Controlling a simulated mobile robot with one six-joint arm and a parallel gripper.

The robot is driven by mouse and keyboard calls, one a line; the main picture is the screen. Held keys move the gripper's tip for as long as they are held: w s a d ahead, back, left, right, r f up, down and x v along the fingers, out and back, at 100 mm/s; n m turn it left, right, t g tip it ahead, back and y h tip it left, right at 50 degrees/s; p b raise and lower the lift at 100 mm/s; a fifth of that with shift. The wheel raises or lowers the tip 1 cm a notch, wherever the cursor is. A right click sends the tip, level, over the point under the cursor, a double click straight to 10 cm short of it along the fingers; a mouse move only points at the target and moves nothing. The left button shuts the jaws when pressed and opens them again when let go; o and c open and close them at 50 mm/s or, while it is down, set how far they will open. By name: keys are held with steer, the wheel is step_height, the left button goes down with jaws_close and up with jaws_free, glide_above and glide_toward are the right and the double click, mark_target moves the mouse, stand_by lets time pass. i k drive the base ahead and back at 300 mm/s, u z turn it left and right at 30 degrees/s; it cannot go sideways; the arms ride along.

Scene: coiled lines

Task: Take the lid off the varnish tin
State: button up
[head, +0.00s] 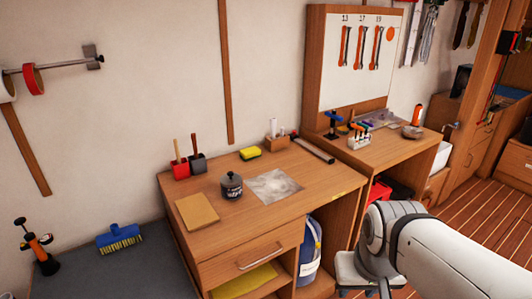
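The varnish tin (232,188) looks to be the small dark grey round tin with a pale label, upright on the wooden workbench (240,228). A dark lid (231,177) with a small knob sits on top of it. My white arm reaches in from the lower right, well to the right of the tin. My gripper is outside the picture.
A tan sheet (197,211) lies in front of the tin and a stained pale sheet (274,186) lies to its right. Red (180,168) and dark (197,163) holders with handles stand behind it. A yellow sponge (250,153) lies further back. The bench's right front is clear.

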mark_target(231, 178)
steer(key=i, duration=1.25)
steer(key=u, duration=0.55)
steer(key=k, duration=0.8)
steer(key=u, duration=0.15)
steer(key=i, duration=0.85)
steer(key=z, duration=0.05)
